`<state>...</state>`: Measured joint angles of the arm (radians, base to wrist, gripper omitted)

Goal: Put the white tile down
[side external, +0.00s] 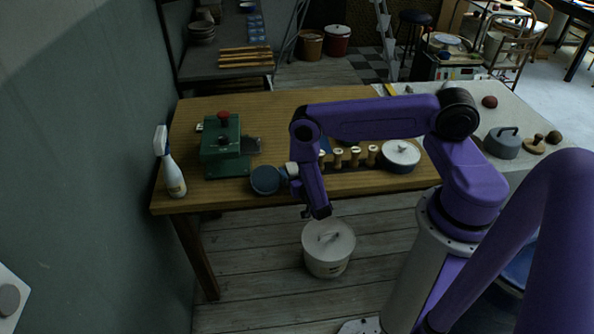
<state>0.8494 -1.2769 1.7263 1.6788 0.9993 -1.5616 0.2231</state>
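No white tile can be clearly made out in the side external view. My gripper (318,212) is small and dark at the lower end of my purple arm, pointing down just past the front edge of the wooden table (215,193). In the picture it appears just above a white lidded bucket (328,262) on the floor; the distance between them is hard to judge. The fingers are too small and dark to show whether they are open or shut, or whether they hold anything.
On the table are a white spray bottle (172,176), a green press (221,150) with a red knob, several wooden-handled tools (355,157) and a white-lidded pot (400,154). The front left tabletop is mostly clear. A grey handled block (503,145) sits at right.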

